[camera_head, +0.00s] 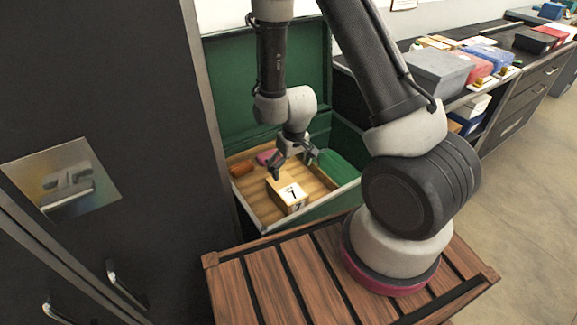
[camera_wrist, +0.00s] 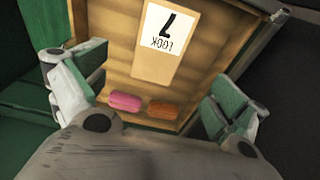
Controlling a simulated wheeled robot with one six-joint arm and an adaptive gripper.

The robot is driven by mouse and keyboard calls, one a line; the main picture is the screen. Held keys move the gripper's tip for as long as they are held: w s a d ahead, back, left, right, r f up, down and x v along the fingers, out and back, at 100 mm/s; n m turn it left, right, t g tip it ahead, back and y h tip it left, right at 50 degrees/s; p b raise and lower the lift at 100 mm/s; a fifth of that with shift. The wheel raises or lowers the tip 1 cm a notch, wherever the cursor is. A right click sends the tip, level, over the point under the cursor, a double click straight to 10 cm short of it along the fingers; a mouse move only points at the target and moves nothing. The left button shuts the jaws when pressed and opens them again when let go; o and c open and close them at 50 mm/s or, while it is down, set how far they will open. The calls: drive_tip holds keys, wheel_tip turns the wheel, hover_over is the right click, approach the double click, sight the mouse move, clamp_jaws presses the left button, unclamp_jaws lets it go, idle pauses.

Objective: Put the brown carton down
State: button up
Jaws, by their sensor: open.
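The brown carton (camera_head: 290,204) sits on the wooden floor of an open green trunk (camera_head: 331,201). A white label with a 7 is on it. In the wrist view the carton (camera_wrist: 152,68) shows its label upside down, reading LOOK and 7. My gripper (camera_head: 292,168) is open above and behind the carton, inside the trunk. In the wrist view my gripper's fingers (camera_wrist: 150,88) are spread wide with nothing between them. The carton appears apart from both fingers.
A pink item (camera_wrist: 125,102) and an orange-brown item (camera_wrist: 163,109) lie in the trunk near the carton. A green item (camera_head: 338,167) is at the trunk's right side. A dark cabinet (camera_head: 100,110) stands close on the left. A counter (camera_head: 480,75) with boxes runs along the right.

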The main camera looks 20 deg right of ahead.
drive_tip(key=s+d+r+m+t, duration=0.1)
drive_tip(key=s+d+r, duration=0.15)
drive_tip(key=r, duration=0.95)
drive_tip(key=s+d+r, duration=0.1)
drive_tip(key=d+r, duration=0.2)
drive_tip(key=r, duration=1)
drive_tip(key=s+d+r, duration=0.2)
drive_tip(key=s+r, duration=0.4)
drive_tip(key=s, duration=0.2)
drive_tip(key=s+d+r+m+t, duration=0.1)
drive_tip(key=s+d+r, duration=0.2)
drive_tip(key=s+r, duration=0.3)
drive_tip(key=shift+s, duration=1.05)
drive_tip(key=shift+r, duration=0.1)
